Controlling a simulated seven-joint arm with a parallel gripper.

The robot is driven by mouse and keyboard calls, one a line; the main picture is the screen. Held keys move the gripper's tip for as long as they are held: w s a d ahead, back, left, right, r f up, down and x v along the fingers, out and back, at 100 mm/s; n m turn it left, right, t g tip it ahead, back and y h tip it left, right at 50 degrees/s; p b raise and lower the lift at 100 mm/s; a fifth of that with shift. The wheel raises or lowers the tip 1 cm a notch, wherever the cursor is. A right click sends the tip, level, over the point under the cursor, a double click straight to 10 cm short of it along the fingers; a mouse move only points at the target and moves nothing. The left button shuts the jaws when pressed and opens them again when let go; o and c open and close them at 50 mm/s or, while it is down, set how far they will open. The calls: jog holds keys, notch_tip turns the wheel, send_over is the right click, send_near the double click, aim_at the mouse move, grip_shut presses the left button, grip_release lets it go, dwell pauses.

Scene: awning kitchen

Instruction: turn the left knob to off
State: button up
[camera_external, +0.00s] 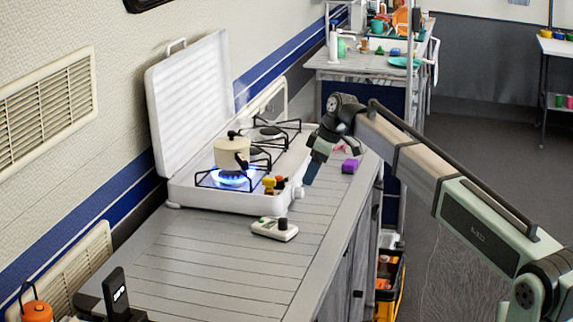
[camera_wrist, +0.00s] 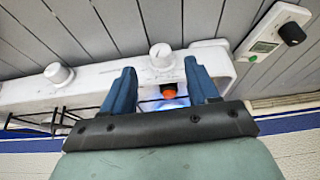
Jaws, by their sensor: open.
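The left knob (camera_external: 299,192) is a white dial on the stove's front edge, on the near side. In the wrist view the same knob (camera_wrist: 161,55) appears between and just beyond my fingertips. A second white knob (camera_wrist: 58,74) is further left there, outside the fingers. The white stove (camera_external: 225,200) has its lid up, and its near burner (camera_external: 232,178) shows a blue flame. My gripper (camera_external: 309,178) points down, with its blue fingers just above and beside the left knob; it also shows open in the wrist view (camera_wrist: 158,65). I cannot tell whether the fingers touch the knob.
A white device with a black dial (camera_external: 274,229) lies on the counter, near the stove. A purple block (camera_external: 350,166) is behind my gripper. The near counter is mostly clear.

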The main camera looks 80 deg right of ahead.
jog(key=v, duration=0.8)
jog(key=s+d+f+m+g, duration=0.1)
jog(key=s+d+f+m, duration=0.4)
jog(key=s+f, duration=0.6)
jog(key=s+d+f+m+g, duration=0.1)
jog(key=s+d+f+m, duration=0.4)
jog(key=s+f, duration=0.7)
jog(key=shift+s+d+f+g+h, duration=0.15)
jog(key=shift+d+f+g+h, duration=0.2)
jog(key=shift+d+f, duration=0.4)
jog(key=shift+d+r, duration=0.15)
jog(key=n+t+y, duration=0.4)
jog(key=t, duration=0.9)
send_near(304, 191)
jog(key=shift+g, duration=0.25)
jog(key=x, duration=0.8)
jog(key=shift+w, duration=0.45)
